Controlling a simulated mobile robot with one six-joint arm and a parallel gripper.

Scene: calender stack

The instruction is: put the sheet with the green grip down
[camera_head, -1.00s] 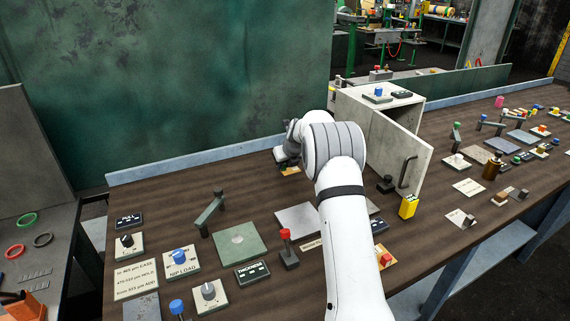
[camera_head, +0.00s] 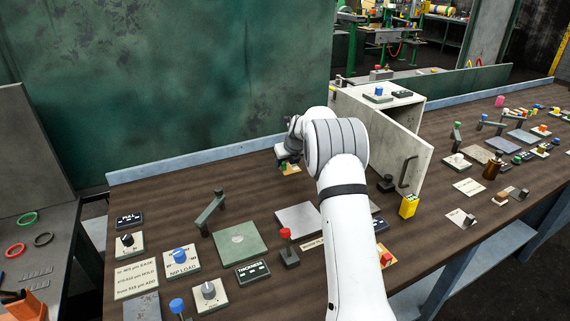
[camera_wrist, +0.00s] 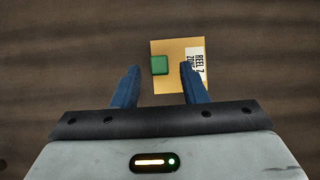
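The yellow-orange sheet (camera_wrist: 172,84) has a green block grip (camera_wrist: 159,65) and a white printed label along its right side. It lies flat on the brown bench and shows small in the head view (camera_head: 291,170). My gripper (camera_wrist: 160,67) is over it with its two blue fingers apart. The green grip shows between the fingertips, with a gap on each side. In the head view my gripper (camera_head: 284,157) is at the back of the bench, and my arm hides part of the surface.
A grey cabinet (camera_head: 372,118) with its door open stands to the right of my arm. A green plate (camera_head: 240,242), a grey plate (camera_head: 298,219) and a red-topped lever (camera_head: 286,240) are in front. Bare bench (camera_head: 170,187) lies to the left of my gripper.

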